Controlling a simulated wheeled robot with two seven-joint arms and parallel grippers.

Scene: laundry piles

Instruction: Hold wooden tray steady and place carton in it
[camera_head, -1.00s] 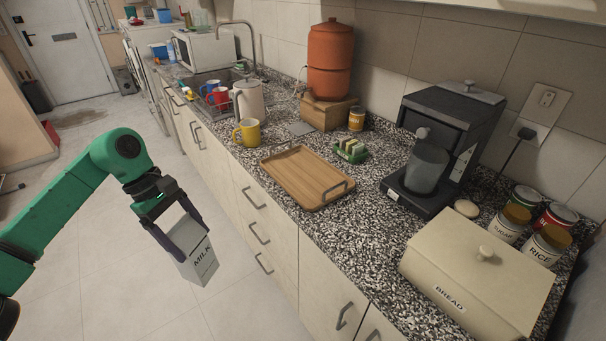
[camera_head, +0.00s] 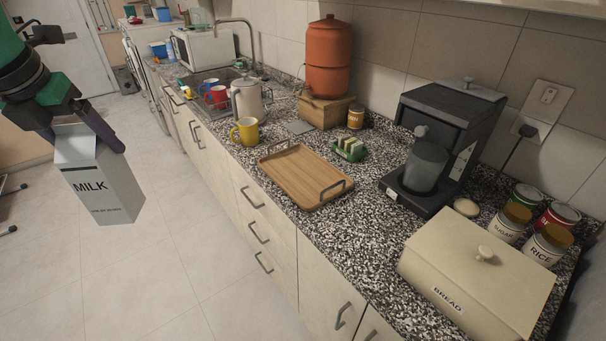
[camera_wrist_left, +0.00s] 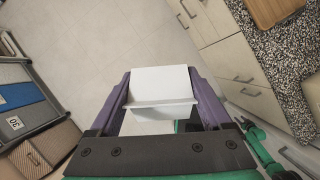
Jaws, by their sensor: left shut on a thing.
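The milk carton (camera_head: 100,190) is a grey-white box with "MILK" on its side. My left gripper (camera_head: 88,135) is shut on its top end and holds it, slightly tilted, over the floor to the left of the counter. In the left wrist view the carton (camera_wrist_left: 160,85) sits between the two purple fingers of the left gripper (camera_wrist_left: 160,105). The wooden tray (camera_head: 300,175) lies flat and empty on the speckled counter, with a metal handle at each end; its corner also shows in the left wrist view (camera_wrist_left: 272,10). My right gripper is not in view.
A yellow mug (camera_head: 245,132) and a kettle (camera_head: 247,100) stand behind the tray. A green rack (camera_head: 350,150) is right of it. A coffee machine (camera_head: 440,140) and bread box (camera_head: 475,275) stand to the right. Counter in front of the tray is narrow but clear.

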